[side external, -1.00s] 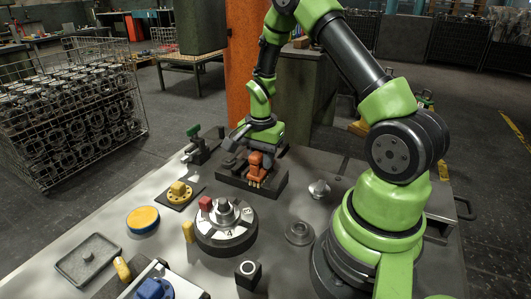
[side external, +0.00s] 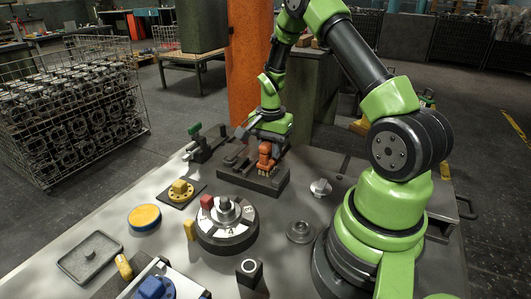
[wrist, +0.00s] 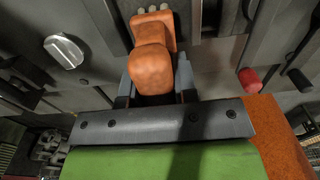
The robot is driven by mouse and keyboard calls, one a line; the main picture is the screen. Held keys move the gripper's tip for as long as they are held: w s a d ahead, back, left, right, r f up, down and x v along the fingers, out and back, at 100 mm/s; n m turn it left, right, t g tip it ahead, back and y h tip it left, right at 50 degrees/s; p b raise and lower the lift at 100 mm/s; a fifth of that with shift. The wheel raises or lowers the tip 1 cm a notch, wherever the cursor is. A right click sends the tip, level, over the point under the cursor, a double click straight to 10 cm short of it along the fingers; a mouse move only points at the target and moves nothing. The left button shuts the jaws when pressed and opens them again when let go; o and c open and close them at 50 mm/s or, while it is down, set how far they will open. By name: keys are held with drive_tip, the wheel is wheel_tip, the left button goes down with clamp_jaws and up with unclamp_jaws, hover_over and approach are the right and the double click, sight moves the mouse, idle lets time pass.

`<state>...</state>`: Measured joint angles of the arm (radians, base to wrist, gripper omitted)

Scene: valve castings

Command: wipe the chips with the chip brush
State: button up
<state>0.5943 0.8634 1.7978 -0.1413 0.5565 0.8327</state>
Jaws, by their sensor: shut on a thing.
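The chip brush (side external: 265,157) has an orange body with a pale bristle end, which points down in the side external view. My gripper (side external: 267,142) is shut on the brush and holds it over a dark machined block (side external: 245,180). The brush body fills the upper middle of the wrist view (wrist: 152,58), with its pale bristle tips at the top edge. The bristles are close to the block's top; I cannot tell whether they touch it. I cannot make out any chips on the dark surfaces.
A silver knobbed part (side external: 320,187) is to the right, a green-handled clamp (side external: 196,142) to the left.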

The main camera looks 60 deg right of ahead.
drive_tip(key=shift+r, duration=4.15)
